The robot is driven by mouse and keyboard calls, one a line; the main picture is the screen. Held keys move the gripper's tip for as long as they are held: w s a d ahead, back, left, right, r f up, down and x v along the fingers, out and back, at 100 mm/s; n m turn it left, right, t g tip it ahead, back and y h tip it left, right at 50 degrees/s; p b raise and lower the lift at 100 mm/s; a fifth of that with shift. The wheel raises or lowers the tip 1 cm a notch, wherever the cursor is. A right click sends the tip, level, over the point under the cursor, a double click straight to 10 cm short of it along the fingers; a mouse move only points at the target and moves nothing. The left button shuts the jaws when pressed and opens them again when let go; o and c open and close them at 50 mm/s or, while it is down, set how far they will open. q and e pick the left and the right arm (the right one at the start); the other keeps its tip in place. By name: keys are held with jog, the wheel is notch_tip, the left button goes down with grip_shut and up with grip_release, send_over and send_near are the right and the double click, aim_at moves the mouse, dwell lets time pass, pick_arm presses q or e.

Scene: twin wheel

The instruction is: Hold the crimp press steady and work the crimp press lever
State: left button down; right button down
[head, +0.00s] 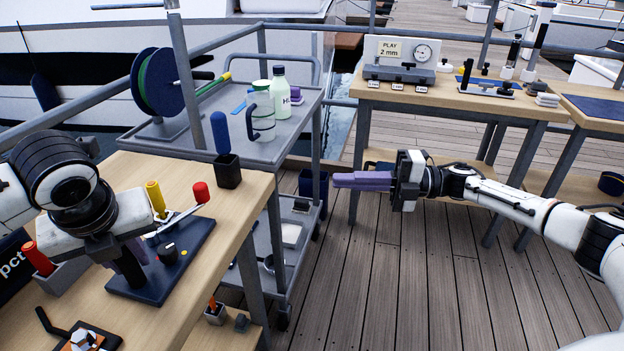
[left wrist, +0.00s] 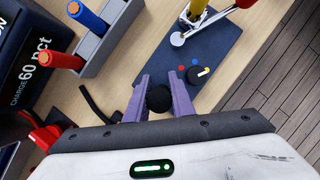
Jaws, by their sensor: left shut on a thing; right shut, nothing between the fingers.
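The crimp press has a dark blue base plate (head: 180,262) on the wooden bench at left. Its lever (head: 180,219) slants up to the right and ends in a red knob (head: 201,192). My left gripper (head: 130,270) is low over the near left part of the plate. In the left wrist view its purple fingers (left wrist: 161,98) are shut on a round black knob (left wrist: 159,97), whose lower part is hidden. My right gripper (head: 345,181) is shut and empty, out over the deck, well away from the lever.
A grey tray (left wrist: 92,52) with red and blue handled tools stands left of the press. A black dial (head: 168,252) is on the plate. A black cup with a blue handle (head: 228,172) stands at the bench edge. A grey cart (head: 285,150) is behind.

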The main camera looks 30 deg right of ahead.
pick_arm(q)
jog(key=shift+f, duration=0.1)
jog(key=c, duration=1.5)
grip_release()
jog(key=shift+o, duration=0.2)
jog(key=v, duration=1.2)
